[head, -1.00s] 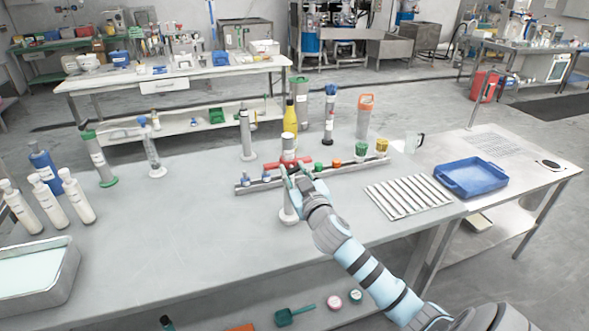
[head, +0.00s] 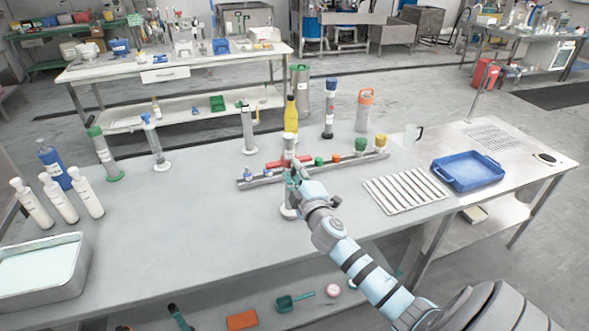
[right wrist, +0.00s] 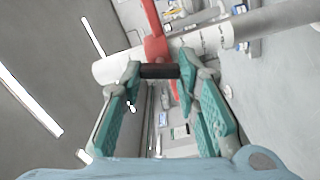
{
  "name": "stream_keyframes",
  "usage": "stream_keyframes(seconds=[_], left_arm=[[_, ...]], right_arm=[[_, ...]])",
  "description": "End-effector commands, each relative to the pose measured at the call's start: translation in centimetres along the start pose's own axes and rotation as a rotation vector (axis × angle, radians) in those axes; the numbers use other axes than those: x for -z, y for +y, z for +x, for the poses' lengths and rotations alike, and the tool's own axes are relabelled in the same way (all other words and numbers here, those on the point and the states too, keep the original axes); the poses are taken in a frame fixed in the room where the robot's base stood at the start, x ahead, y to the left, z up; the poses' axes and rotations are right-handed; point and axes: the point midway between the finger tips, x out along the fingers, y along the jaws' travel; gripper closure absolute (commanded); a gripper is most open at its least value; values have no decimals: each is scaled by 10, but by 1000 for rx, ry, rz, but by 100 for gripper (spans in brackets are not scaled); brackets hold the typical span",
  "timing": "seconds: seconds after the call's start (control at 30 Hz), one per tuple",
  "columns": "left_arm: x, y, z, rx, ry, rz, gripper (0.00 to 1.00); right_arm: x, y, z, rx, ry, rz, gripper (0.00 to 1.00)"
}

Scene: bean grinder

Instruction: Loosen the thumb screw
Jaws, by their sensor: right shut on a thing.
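The grinder (head: 289,151) is a slim pale cylinder standing upright on a round white foot (head: 289,212) near the middle of the table. A red clamp (right wrist: 155,48) with a red arm sits around its body (right wrist: 210,40). A dark, short cylindrical knob (right wrist: 160,71), apparently the thumb screw, projects from the clamp. My right gripper (head: 293,172) is at the grinder's near side. In the right wrist view its teal fingertips (right wrist: 160,73) are shut on the two ends of the knob. In the head view, the gripper hides the knob. My left gripper is not in view.
A long metal rack (head: 345,167) with colored knobs stands just behind the gripper. A yellow bottle (head: 291,115) and tall cylinders stand farther back. A slatted tray (head: 405,190) and blue tray (head: 468,172) lie to the right. The table's left middle is clear.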

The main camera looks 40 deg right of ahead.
Motion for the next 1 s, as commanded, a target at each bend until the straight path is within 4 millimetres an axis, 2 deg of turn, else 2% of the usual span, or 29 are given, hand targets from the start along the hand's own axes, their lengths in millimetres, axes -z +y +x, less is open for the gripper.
stream_keyframes(seconds=[0.2, 0.5, 1.0], left_arm=[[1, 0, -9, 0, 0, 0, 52], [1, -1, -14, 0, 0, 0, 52], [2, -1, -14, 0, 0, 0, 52]], right_arm=[[0, 0, 0, 1, 0, -164, 99], [0, -1, 0, 0, 0, -304, 99], [-1, -2, 0, 0, -1, -342, 99]])
